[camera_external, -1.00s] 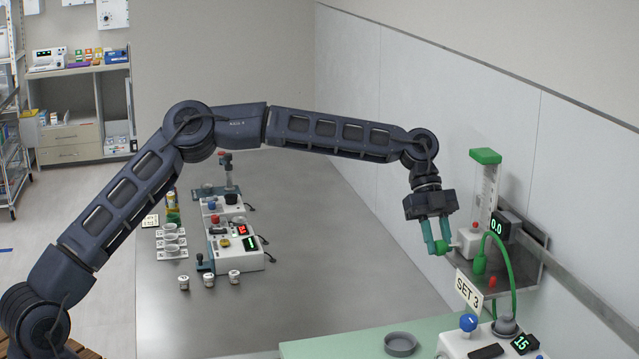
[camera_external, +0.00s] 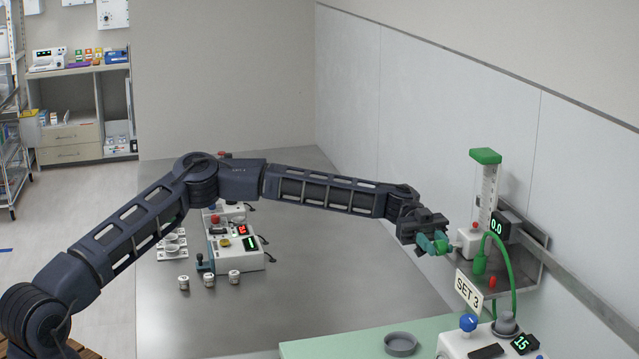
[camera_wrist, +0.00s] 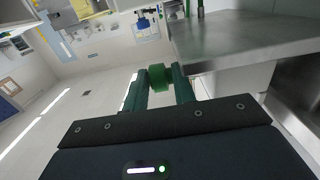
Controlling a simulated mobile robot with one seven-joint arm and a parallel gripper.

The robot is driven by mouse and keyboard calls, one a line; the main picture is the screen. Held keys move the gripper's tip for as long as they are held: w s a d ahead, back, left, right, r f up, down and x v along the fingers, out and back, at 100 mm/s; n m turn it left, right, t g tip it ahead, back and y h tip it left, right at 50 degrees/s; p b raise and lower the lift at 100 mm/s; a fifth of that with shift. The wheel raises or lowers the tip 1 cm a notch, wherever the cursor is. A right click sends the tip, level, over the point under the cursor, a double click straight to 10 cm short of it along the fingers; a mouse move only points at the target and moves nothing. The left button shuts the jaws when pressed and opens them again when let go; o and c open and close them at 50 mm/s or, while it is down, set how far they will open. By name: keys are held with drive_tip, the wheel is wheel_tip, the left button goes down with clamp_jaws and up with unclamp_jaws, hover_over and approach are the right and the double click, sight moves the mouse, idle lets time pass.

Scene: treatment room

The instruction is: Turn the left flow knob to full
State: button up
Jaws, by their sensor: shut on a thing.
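The green flow knob (camera_external: 441,248) sits at the front of the flowmeter (camera_external: 484,200), a clear upright tube with a green cap and a white block at its foot. My gripper (camera_external: 436,243) is shut on this knob and comes at it from the left, nearly level. In the wrist view, the green knob (camera_wrist: 160,78) sits between the two teal fingers of my gripper (camera_wrist: 162,85). The fingers partly hide the knob in the external view. The display (camera_external: 497,226) beside the tube reads 0.0. A sign (camera_external: 468,291) below reads SET 3.
A green hose (camera_external: 513,275) loops beside the flowmeter, above a metal shelf (camera_external: 528,262). Below stands a white device with a blue knob (camera_external: 468,322) and a display (camera_external: 524,343) reading 15. A grey dish (camera_external: 400,344) lies on the green surface. The steel counter's middle (camera_external: 330,265) is clear.

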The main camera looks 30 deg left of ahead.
drive_tip(key=shift+s+f+g+h, duration=0.2)
drive_tip(key=shift+f+g+h, duration=0.1)
drive_tip(key=shift+g, duration=0.3)
drive_tip(key=o, duration=0.8)
drive_tip(key=shift+r, duration=0.1)
drive_tip(key=shift+w, duration=0.15)
drive_tip(key=v, duration=1)
drive_tip(key=shift+a, duration=0.35)
drive_tip(key=shift+w, duration=0.15)
